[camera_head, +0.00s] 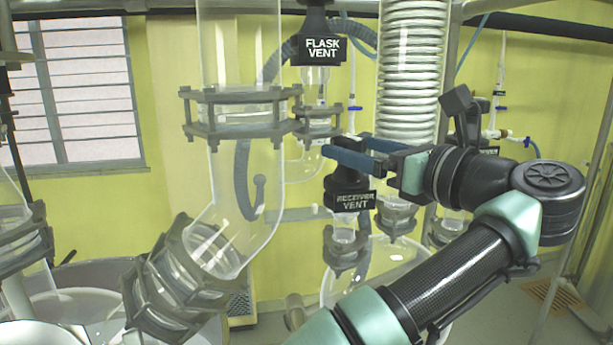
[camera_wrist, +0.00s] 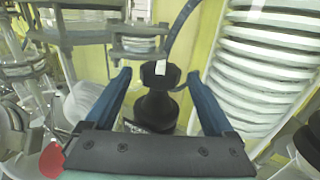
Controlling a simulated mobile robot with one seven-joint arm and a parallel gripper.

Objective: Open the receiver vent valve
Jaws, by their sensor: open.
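The receiver vent valve (camera_head: 350,199) is black with a white "RECEIVER VENT" label and stands upright on a glass neck in the middle of the head view. My gripper (camera_head: 344,150) reaches in from the right at the height of its top, with blue fingers partly covering the knob. In the wrist view the valve's black faceted knob (camera_wrist: 160,75), with a small white mark, lies between the open fingertips of my gripper (camera_wrist: 158,78). Gaps show on both sides of it, and I see no clear contact. The valve's lower body is partly hidden by the gripper's palm.
The similar flask vent valve (camera_head: 322,50) hangs above and left. A white coiled condenser (camera_head: 411,75) stands close behind my gripper to the right. A wide glass tube (camera_head: 238,200) with dark flanges is to the left. A round glass vessel (camera_head: 372,262) sits below.

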